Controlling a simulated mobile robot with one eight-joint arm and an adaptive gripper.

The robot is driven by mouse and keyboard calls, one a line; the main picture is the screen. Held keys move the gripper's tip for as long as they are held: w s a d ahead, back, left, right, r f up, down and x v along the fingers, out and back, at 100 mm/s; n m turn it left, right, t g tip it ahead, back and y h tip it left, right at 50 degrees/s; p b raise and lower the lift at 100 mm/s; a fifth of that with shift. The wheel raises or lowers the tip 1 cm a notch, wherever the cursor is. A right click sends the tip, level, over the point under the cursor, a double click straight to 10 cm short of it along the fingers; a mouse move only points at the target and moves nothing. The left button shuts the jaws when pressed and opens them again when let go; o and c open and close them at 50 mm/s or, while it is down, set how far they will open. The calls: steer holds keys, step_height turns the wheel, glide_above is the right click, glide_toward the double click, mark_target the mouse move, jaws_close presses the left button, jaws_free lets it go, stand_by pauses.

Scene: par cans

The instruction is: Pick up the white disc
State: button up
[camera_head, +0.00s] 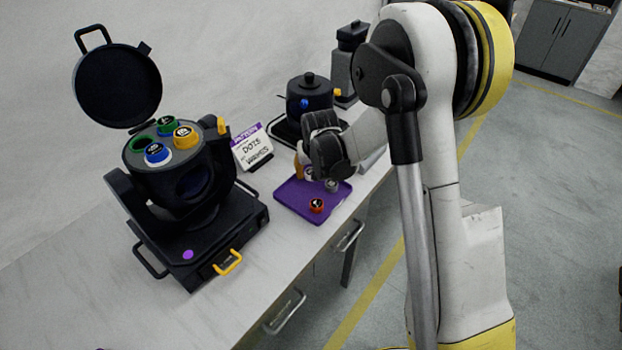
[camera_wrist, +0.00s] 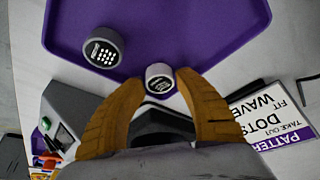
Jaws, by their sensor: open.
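The white disc (camera_wrist: 160,77) has a dark patterned face. In the wrist view it sits at the edge of the purple tray (camera_wrist: 190,40), between the tips of my gripper's tan fingers (camera_wrist: 158,84). The fingers are spread on either side of it; I cannot tell whether they touch it. In the head view my gripper (camera_head: 304,172) is over the tray's back edge, and the white disc there is mostly hidden by it. A grey disc (camera_wrist: 103,47) with a dotted face lies on the tray, left of the white one in the wrist view.
A dark pot-like device (camera_head: 309,98) stands behind.

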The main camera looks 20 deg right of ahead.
steer(key=c, duration=0.6)
steer(key=shift+r, duration=0.25)
steer(key=shift+c, duration=1.1)
step_height(320, 180, up, 4)
steer(key=p, duration=0.2)
steer(key=shift+p, duration=0.35)
steer(key=s+d+r+p, duration=0.2)
steer(key=d+r, duration=0.1)
steer(key=d, duration=0.2)
steer(key=s+d+r+p, duration=0.2)
steer(key=d+r, duration=0.1)
steer(key=d, duration=0.2)
steer(key=shift+s+d+r, duration=0.2)
steer(key=shift+s+d, duration=0.1)
steer(key=shift+s, duration=0.1)
